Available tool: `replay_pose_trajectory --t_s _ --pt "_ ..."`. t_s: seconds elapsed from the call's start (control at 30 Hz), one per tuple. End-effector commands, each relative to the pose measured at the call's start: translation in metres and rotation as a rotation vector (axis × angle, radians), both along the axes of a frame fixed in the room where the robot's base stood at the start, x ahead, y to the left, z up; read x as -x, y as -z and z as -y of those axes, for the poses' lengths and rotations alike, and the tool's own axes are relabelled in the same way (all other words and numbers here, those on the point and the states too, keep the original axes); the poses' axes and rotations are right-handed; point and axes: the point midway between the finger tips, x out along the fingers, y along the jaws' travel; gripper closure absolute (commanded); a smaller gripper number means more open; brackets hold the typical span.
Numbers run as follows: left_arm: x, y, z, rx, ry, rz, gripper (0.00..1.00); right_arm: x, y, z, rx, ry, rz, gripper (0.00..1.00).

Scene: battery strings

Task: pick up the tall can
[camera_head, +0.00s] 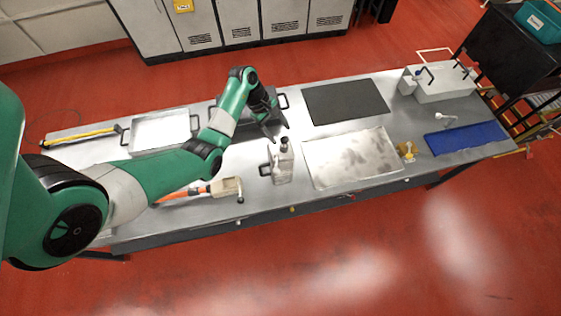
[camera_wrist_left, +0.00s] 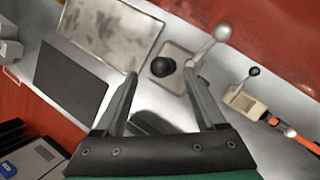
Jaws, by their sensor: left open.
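My left gripper (camera_head: 276,132) is open and empty, just behind the can in the head view. In the wrist view its two fingertips (camera_wrist_left: 160,71) lie on either side of the black knob in the picture; I cannot tell whether they touch. My right gripper is not in view.
A pale metal sheet (camera_head: 352,160) and a dark mat (camera_head: 345,101) lie right of the can. An orange-handled tool (camera_head: 190,192) lies left of it. A white tray (camera_head: 163,132), a blue tray (camera_head: 465,138) and a white box (camera_head: 443,84) are farther away.

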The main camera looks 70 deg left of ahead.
Motion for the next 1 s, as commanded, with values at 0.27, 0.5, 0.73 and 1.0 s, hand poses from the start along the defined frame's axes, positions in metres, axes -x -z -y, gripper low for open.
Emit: replay_pose_trajectory --t_s 0.27,0.5,0.73,1.0 --pt "-0.010 0.038 0.010 0.003 0.002 -0.003 0.28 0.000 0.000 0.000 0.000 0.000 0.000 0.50" --pt "-0.014 0.048 0.013 0.000 0.000 0.000 0.28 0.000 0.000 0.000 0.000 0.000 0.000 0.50" --pt "-0.014 0.048 0.012 0.000 0.000 0.000 0.53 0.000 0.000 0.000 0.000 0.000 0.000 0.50" --pt "-0.014 0.048 0.012 0.000 0.000 -0.001 1.00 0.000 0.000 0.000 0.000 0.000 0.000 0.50"
